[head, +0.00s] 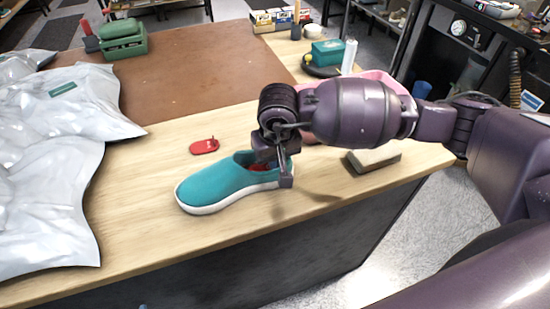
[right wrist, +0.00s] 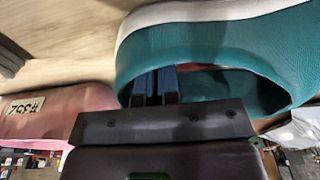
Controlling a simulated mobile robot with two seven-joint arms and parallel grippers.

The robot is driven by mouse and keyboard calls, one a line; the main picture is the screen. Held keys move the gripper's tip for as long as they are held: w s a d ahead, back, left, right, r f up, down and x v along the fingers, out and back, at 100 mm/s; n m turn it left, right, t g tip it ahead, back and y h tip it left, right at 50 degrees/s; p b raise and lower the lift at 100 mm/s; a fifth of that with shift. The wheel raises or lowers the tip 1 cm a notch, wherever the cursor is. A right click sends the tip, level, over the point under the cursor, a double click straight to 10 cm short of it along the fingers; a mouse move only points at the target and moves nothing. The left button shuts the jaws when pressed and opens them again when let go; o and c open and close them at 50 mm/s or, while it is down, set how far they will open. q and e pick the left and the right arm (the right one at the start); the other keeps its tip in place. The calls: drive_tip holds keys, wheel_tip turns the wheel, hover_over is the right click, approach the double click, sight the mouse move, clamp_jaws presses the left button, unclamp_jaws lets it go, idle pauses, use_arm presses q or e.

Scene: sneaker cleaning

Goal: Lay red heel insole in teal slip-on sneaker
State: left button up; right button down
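The teal slip-on sneaker (head: 222,185), with a white sole, lies on the wooden bench top, toe to the left. My right gripper (head: 272,168) reaches down into its opening at the heel end. In the right wrist view its two dark fingers (right wrist: 155,86) are close together, with a thin gap, at the teal sneaker's collar (right wrist: 215,45). A red piece (head: 258,167), seemingly the heel insole, shows inside the sneaker beside the fingers; the grip on it is mostly hidden. Another red piece (head: 205,146) with a small raised tab lies behind the sneaker. My left gripper is out of view.
Silvery-white bags (head: 75,105) fill the left side. A beige block (head: 373,158) lies right of the sneaker. A pink object is partly behind my right arm; its label (right wrist: 27,106) shows in the wrist view. A brown mat (head: 190,60) covers the back.

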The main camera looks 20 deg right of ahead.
drive_tip(key=shift+f, duration=0.15)
drive_tip(key=c, duration=1.6)
unclamp_jaws()
drive_tip(key=r, duration=0.4)
drive_tip(key=s+r, duration=0.1)
drive_tip(key=r, duration=0.7)
drive_tip(key=shift+s+r, duration=0.15)
drive_tip(key=shift+s, duration=0.05)
